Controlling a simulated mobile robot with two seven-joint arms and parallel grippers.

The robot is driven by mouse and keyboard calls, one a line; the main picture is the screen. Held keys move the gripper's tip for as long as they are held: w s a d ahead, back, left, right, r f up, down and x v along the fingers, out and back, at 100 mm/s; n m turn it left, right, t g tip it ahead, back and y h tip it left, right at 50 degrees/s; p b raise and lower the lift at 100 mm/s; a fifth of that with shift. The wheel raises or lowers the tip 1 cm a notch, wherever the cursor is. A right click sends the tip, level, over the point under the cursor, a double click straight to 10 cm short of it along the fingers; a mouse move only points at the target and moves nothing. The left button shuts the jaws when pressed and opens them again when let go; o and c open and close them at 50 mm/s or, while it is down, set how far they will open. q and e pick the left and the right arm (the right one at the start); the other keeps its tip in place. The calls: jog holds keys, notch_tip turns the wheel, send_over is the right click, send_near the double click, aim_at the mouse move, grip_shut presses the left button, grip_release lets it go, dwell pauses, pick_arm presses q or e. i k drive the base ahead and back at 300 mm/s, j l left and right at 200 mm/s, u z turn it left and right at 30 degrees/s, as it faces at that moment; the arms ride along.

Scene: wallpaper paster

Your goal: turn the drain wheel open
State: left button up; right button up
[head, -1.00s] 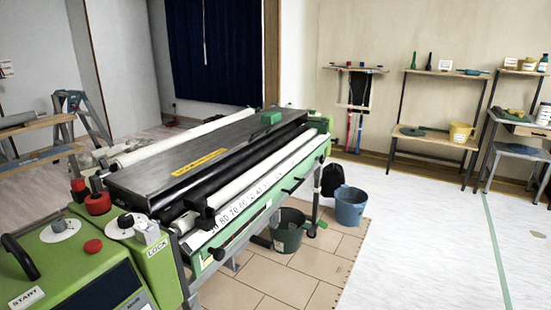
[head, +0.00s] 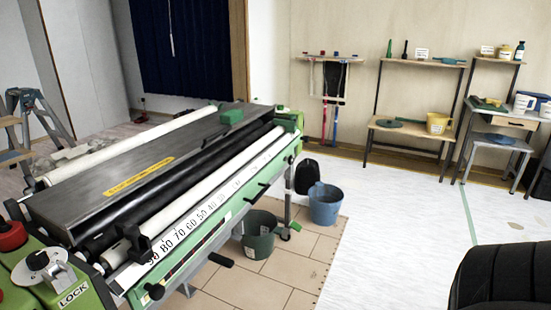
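The green wallpaper pasting machine (head: 110,178) runs from the lower left to the middle in the head view. A drain wheel cannot be made out for certain. A small green part (head: 290,229) shows low by the machine's far leg, beside the dark green bucket (head: 260,236); it is too small to tell what it is. A black handle (head: 221,260) sticks out from the machine's front side. A white dial (head: 41,272) sits by the LOCK label at the near end. Neither of my grippers is in view.
A blue-grey bucket (head: 325,204) and a black bag (head: 307,176) stand beyond the machine's far end. Shelves (head: 411,126) line the back wall. The white floor sheet (head: 390,240) is largely clear. A dark rounded shape (head: 505,280) fills the lower right corner; I cannot tell what it is.

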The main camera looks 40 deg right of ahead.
aim_at(290, 160)
jog(key=i+l+u, duration=0.25)
jog(key=l, duration=0.65)
jog(key=l+u, duration=0.25)
jog(key=l, duration=3.1)
jog(key=i+u, duration=0.05)
jog(key=i, duration=0.05)
